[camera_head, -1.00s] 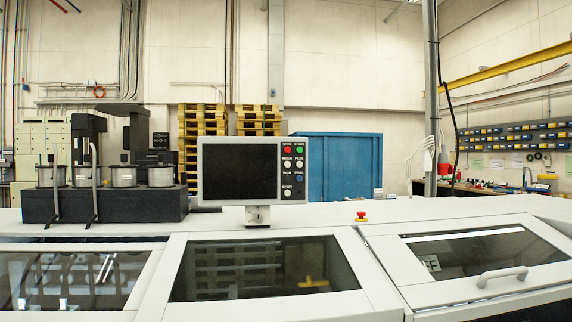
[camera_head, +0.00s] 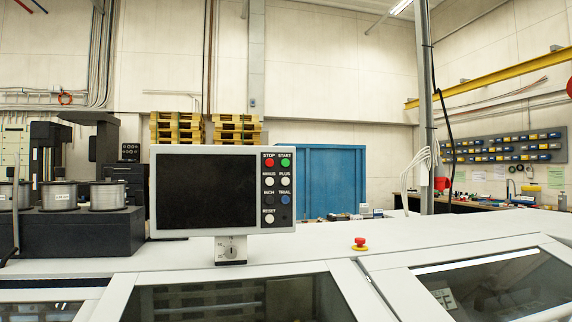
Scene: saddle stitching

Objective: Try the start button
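The start button (camera_head: 286,162) is green and sits at the top right of the button column on the control panel (camera_head: 222,148). Its label reads START. The red stop button (camera_head: 269,162) is directly to its left. Below are white MINUS and PLUS buttons, a black button, a blue TRIAL button (camera_head: 286,199) and a white RESET button (camera_head: 268,218). The panel's screen (camera_head: 206,192) is dark. The panel stands upright on a short mount on the machine's top. My gripper is not in view.
A red emergency stop (camera_head: 360,243) stands on the white machine top (camera_head: 440,231), right of the panel. Wire spools (camera_head: 108,196) sit on a dark block at left. A grey post (camera_head: 425,110) rises behind the machine at right. Glass covers (camera_head: 240,300) line the front.

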